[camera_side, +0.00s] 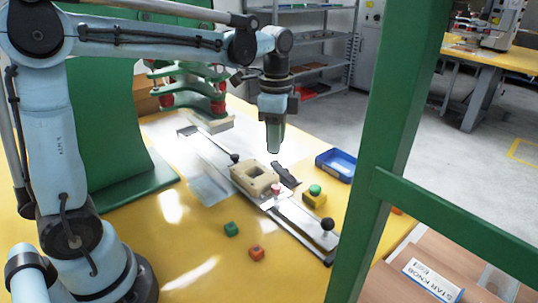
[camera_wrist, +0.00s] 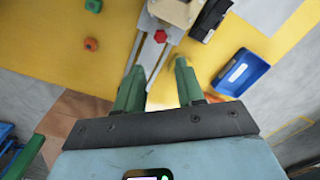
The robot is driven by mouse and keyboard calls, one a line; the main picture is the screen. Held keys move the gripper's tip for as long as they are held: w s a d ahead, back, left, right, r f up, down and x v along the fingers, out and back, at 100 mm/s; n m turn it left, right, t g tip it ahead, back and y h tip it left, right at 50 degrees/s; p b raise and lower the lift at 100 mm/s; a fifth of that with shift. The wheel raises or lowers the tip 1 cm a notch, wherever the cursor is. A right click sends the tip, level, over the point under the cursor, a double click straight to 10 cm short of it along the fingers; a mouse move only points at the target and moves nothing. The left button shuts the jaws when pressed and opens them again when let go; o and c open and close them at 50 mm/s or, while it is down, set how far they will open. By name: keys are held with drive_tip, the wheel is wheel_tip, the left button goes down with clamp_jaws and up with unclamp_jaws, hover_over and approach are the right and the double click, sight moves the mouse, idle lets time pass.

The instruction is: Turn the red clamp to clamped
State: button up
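The red clamp (camera_side: 276,188) shows as a small red knob at the front edge of a beige block (camera_side: 242,176) on the metal rail. In the wrist view the clamp (camera_wrist: 160,37) is a red six-sided head beside the block (camera_wrist: 178,12). My gripper (camera_side: 274,148) hangs pointing down above and behind the block, apart from it. In the wrist view my gripper (camera_wrist: 158,68) has its two green fingers spread with nothing between them. The clamp lies beyond the fingertips, untouched. I cannot tell its setting.
A blue tray (camera_side: 335,165) and a yellow box with a green button (camera_side: 314,197) stand right of the rail. A black ball knob (camera_side: 327,224) rises at the rail's front end. Green (camera_side: 231,228) and orange (camera_side: 256,252) pieces lie left. A green post (camera_side: 385,150) stands in the right foreground.

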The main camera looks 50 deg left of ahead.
sight(276, 186)
wheel_tip(276, 186, down, 12)
drive_tip(key=shift+w+f, duration=0.1)
drive_tip(key=shift+w, duration=0.05)
idle(0.6)
clamp_jaws()
